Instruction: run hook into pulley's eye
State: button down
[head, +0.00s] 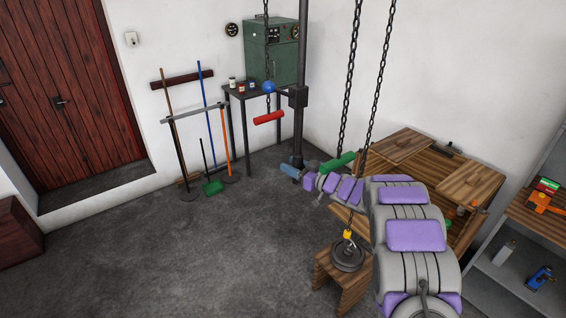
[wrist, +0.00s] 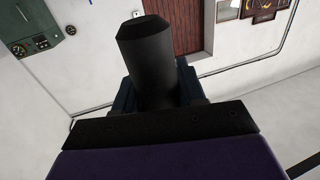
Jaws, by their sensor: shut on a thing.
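A yellow hook (head: 348,235) hangs on a chain just above the stool. Directly below it a dark grey disc (head: 348,257), which looks like the pulley, lies on the wooden stool (head: 342,288). Whether the hook is in the pulley's eye is too small to tell. My gripper (head: 292,171) is at the far end of my outstretched arm, near the foot of the dark post, beyond the stool and away from the hook. In the wrist view it is shut on a dark cylindrical thing (wrist: 157,65), with dark blue parts on both sides. A green handle (head: 338,162) hangs on a chain by my arm.
A red handle (head: 268,117) hangs on another chain below a blue ball (head: 269,87). A dark post (head: 300,85) stands beside a small table (head: 252,92). A wooden bench (head: 455,195) and a shelf (head: 525,245) are at the right.

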jog(key=shift+w+d+r, duration=0.1)
jog(key=shift+w+d, duration=0.25)
jog(key=shift+d, duration=0.15)
jog(key=c, duration=0.8)
grip_release()
jog(key=shift+s, duration=0.1)
jog(key=shift+o, duration=0.2)
jog(key=v, duration=1.7)
jog(key=shift+d, duration=0.25)
